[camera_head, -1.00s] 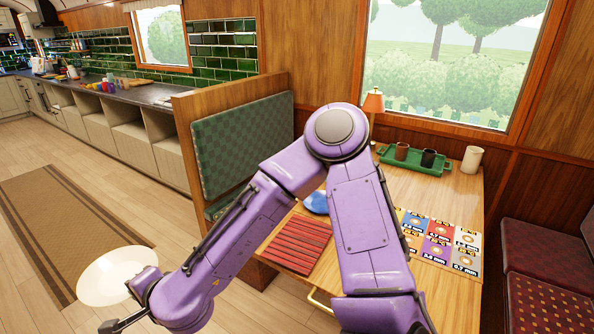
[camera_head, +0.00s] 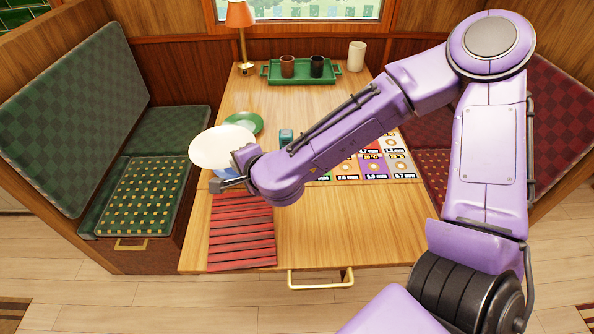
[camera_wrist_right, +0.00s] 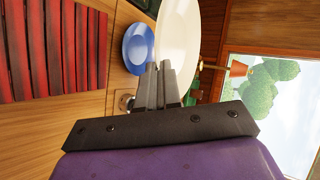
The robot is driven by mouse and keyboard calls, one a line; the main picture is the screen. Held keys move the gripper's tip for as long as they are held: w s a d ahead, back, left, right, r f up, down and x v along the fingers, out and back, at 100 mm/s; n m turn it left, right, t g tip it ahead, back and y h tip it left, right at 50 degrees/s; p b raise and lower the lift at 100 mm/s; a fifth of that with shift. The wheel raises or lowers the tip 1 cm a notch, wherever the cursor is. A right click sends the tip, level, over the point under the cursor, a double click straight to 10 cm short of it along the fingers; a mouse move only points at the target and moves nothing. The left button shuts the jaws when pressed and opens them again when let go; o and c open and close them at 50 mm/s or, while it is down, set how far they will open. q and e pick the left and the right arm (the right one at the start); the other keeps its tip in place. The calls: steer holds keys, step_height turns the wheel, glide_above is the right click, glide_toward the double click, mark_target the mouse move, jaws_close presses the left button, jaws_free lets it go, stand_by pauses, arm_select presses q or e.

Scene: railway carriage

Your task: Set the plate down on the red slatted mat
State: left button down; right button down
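A white plate (camera_head: 218,145) is held above the table, just behind the red slatted mat; it also shows in the right wrist view (camera_wrist_right: 178,35). My right gripper (camera_head: 241,160) is shut on the plate's edge, and its two fingers (camera_wrist_right: 161,82) show close together at the plate in the right wrist view. The red slatted mat (camera_head: 243,235) lies bare at the front left of the table and shows at the left of the right wrist view (camera_wrist_right: 50,50). My left gripper is not in view.
A blue plate (camera_wrist_right: 138,48) and a green plate (camera_head: 246,121) lie behind the mat. A small teal object (camera_head: 286,136), a picture card sheet (camera_head: 375,165), a green tray (camera_head: 300,79) with two cups, a lamp (camera_head: 240,18) and a cream cup (camera_head: 357,55) stand farther off. The table's front middle is clear.

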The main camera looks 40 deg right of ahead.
steer(key=f+n+y, duration=0.1)
steer(key=w+n+y, duration=0.1)
steer(key=n+y, duration=0.1)
steer(key=shift+w+f, duration=0.3)
steer(key=shift+f, duration=0.1)
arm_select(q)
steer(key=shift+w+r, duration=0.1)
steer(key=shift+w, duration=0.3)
arm_select(e)
steer(key=s+d+f+n+g+y, duration=0.3)
steer(key=s+f+n+g+y, duration=0.2)
steer(key=f, duration=0.5)
steer(key=s+n+y, duration=0.1)
steer(key=s+n, duration=0.1)
steer(key=s, duration=0.1)
steer(key=shift+s+d+n+y, duration=0.2)
steer(key=shift+d+n+y, duration=0.1)
steer(key=shift+n, duration=0.1)
